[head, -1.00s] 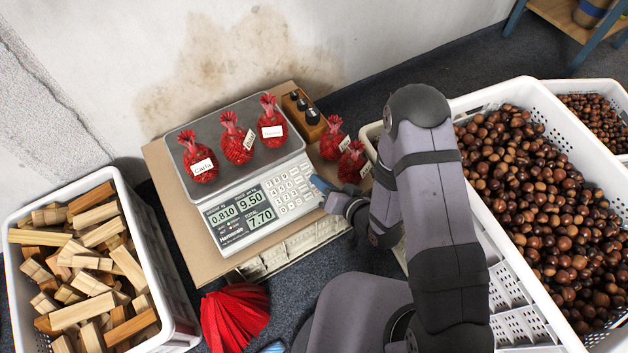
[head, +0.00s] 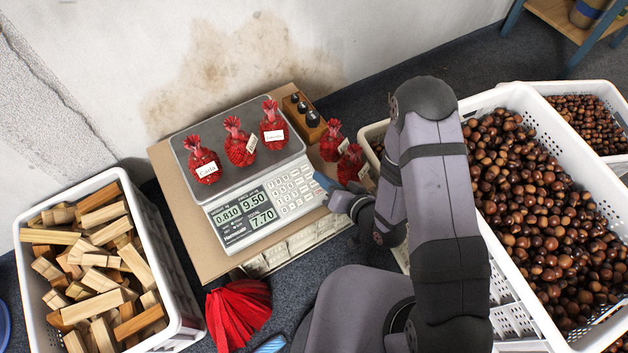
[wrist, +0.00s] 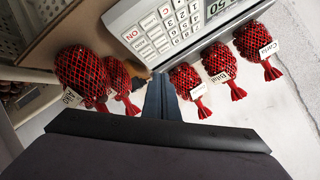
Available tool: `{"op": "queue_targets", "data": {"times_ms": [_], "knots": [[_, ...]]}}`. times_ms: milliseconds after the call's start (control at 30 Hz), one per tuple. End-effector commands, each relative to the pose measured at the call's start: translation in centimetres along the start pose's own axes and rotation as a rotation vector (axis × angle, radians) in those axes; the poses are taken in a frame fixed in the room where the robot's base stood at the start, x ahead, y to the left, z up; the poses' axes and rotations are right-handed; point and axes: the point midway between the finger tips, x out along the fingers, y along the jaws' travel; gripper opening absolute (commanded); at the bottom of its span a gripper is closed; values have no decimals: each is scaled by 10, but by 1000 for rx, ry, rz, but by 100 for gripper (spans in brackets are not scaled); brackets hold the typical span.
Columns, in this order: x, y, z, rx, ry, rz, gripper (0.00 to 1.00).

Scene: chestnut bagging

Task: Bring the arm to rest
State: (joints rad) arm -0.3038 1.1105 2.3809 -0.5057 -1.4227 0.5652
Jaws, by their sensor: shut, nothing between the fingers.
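My gripper (head: 325,184) hangs beside the right edge of the scale's keypad. In the wrist view its two blue fingers (wrist: 160,98) are together with nothing between them. The scale (head: 245,205) reads 0.810, 9.50 and 7.70. Three red net bags stand on its plate: a left one (head: 203,162) labelled Carla, a middle one (head: 239,147) and a right one (head: 273,127). Two more red net bags, one farther back (head: 332,145) and one nearer (head: 350,166), stand on the board right of the scale. My arm partly hides the nearer one's surroundings.
A white crate of wood blocks (head: 181,318) is at left. A large white crate of chestnuts (head: 598,205) is at right, with a smaller one (head: 615,160) behind it. Red empty nets (head: 238,312) lie in front of the scale.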

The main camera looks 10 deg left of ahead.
Motion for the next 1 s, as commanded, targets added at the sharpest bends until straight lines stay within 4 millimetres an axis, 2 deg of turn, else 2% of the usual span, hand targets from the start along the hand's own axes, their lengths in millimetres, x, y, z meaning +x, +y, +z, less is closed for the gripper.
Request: {"op": "queue_targets", "data": {"times_ms": [600, 667, 767, 833, 967, 1000], "knots": [[0, 0, 0, 0, 0, 0, 0], [0, 0, -5, 0, 7, 9, 0], [0, 3, -23, 2, 34, 47, 0], [-2, 6, -45, 8, 69, 92, 0], [-10, 16, -104, 39, 159, 223, 0], [-14, 24, -116, 44, 168, 274, 0]]}}
